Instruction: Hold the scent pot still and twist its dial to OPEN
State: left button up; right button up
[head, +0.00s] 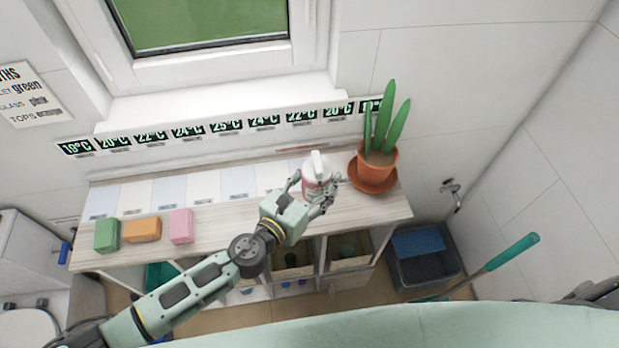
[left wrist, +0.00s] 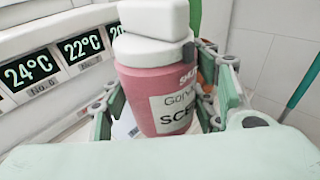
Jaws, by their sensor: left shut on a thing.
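The scent pot (head: 317,180) stands upright on the wooden shelf top, left of the potted plant. It has a pink body with a pale label and a white top with a white dial (head: 318,162). In the left wrist view the pink pot (left wrist: 165,95) fills the middle, and its white dial (left wrist: 153,18) shows above the collar. My left gripper (head: 314,190) has its fingers on both sides of the pot body and is shut on it. The dial's markings cannot be read. My right gripper is not in view.
A plant in an orange pot (head: 377,160) stands close to the right of the scent pot. Green (head: 107,235), orange (head: 143,230) and pink (head: 181,226) blocks sit at the left of the shelf. Temperature signs line the wall behind. A teal-handled tool (head: 512,251) leans at the right.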

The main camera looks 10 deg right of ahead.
pick_arm(q)
jog(key=shift+s+r, duration=0.1)
dwell(0.3)
jog(key=w+a+f+b, duration=0.2)
jog(key=a+f+b, duration=0.1)
jog(key=b, duration=0.1)
jog(key=w+a+f+b, duration=0.1)
jog(key=a+f+b, duration=0.2)
jog(key=b, duration=0.1)
jog(key=w+a+f+b, duration=0.2)
jog(key=a+f+b, duration=0.1)
jog(key=f+b, duration=0.1)
jog(key=shift+w+b, duration=0.35)
jog(key=shift+w+a+f+b, duration=0.25)
jog(key=shift+a+f+b, duration=0.05)
jog(key=shift+a+b, duration=0.1)
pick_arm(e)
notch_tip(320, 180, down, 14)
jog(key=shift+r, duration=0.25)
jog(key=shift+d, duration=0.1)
pick_arm(q)
jog(key=shift+f, duration=0.25)
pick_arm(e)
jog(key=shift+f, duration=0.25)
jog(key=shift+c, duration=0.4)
